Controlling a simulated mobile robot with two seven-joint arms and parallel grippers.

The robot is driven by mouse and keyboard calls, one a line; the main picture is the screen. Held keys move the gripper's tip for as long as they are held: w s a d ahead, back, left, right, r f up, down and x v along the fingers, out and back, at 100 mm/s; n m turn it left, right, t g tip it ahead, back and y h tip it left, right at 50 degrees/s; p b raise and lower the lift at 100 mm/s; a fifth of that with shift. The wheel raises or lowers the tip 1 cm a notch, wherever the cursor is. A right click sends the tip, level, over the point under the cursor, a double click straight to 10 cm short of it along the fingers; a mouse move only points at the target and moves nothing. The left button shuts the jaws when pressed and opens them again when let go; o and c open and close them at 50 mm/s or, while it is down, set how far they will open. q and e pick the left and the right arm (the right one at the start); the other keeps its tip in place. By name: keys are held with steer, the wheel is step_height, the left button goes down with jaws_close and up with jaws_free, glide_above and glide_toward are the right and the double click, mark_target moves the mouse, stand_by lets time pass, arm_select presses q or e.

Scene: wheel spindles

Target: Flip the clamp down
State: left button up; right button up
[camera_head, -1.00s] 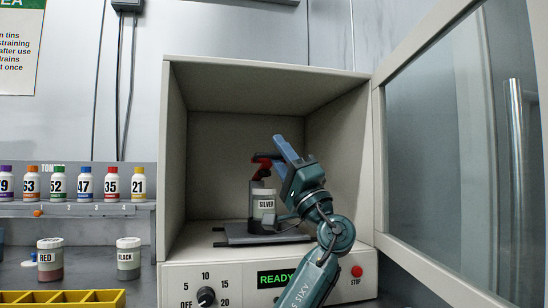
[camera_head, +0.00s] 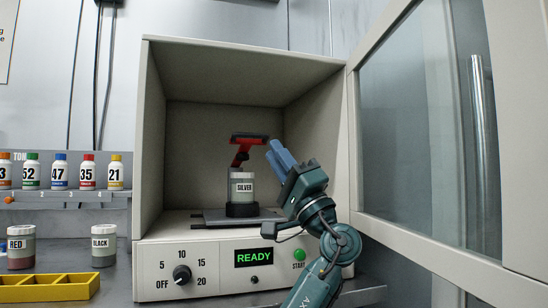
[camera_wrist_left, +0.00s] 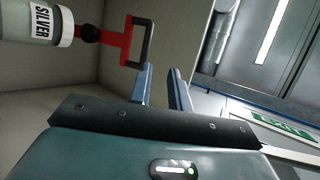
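The silver jar (camera_head: 242,190), labelled SILVER, stands upright in a dark holder on a grey plate inside the open machine. The clamp (camera_head: 241,157) is red with a dark-edged handle and stands raised above the jar's lid. My left gripper (camera_head: 272,152) is just right of the clamp, open and empty, not touching it in view. In the left wrist view, the two blue fingers (camera_wrist_left: 162,82) are apart with nothing between them. The clamp's red handle (camera_wrist_left: 130,42) is just beyond and left of them, with the silver jar (camera_wrist_left: 38,22) farther left. My right gripper is not in view.
The machine's cabinet (camera_head: 154,130) encloses the clamp; its glass door (camera_head: 415,130) is swung open at right. Its front panel shows READY (camera_head: 254,257). Red (camera_head: 21,247) and black (camera_head: 104,245) jars, a yellow tray (camera_head: 45,287) and a bottle shelf are at left.

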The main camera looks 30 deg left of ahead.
arm_select(q)
steer(key=b+v, duration=0.1)
steer(key=v, duration=0.2)
steer(key=shift+f+b, duration=0.15)
steer(key=shift+b, duration=0.25)
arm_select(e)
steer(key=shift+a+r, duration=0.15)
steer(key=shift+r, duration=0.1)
